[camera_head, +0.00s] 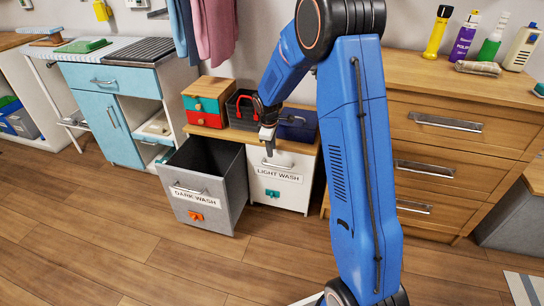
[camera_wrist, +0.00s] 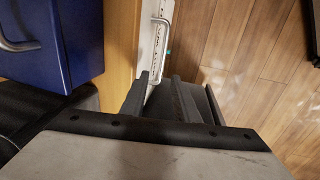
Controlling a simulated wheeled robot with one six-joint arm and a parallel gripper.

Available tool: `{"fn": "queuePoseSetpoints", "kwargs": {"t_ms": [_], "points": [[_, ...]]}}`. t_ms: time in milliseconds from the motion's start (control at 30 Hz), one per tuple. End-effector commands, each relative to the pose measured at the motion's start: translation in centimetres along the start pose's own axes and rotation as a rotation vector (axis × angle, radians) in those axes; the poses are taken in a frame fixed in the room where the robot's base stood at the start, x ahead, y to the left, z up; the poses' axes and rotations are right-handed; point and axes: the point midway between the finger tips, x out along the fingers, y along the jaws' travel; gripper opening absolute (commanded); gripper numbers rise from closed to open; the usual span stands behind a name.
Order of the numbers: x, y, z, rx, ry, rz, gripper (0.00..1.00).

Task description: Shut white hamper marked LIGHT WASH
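The white hamper marked LIGHT WASH (camera_head: 291,192) is in the low cabinet in the head view, with a bar handle and a teal tag on its front. Its front looks about flush with the cabinet; no opening shows above it. In the wrist view its white front (camera_wrist: 147,48) is a narrow strip with a metal handle. My gripper (camera_head: 267,147) hangs near the upper left of that front, pointing down. In the wrist view its dark fingers (camera_wrist: 160,95) stand apart with nothing visible between them. Contact with the hamper cannot be told.
The grey hamper marked DARK WASH (camera_head: 222,199) is pulled out on the left, open and tilted. A dark basket (camera_head: 240,113), a blue box (camera_head: 297,126) and a small drawer box (camera_head: 207,101) stand on the cabinet top. A wooden dresser (camera_head: 455,150) stands right. Floor in front is clear.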

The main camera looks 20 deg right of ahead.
Motion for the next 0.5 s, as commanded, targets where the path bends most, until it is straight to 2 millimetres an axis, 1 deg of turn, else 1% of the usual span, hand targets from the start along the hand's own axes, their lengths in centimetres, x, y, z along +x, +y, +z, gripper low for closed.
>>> {"fn": "queuePoseSetpoints", "kwargs": {"t_ms": [33, 233, 400, 500], "points": [[-1.2, 0.1, -0.1, 0.001, 0.003, 0.003, 0.28], [-4.9, 0.1, 0.0, 0.001, 0.002, 0.003, 0.28], [-7.2, 0.1, 0.0, 0.001, 0.001, 0.002, 0.28], [-7.9, 0.1, 0.0, 0.001, 0.002, 0.002, 0.28]]}}
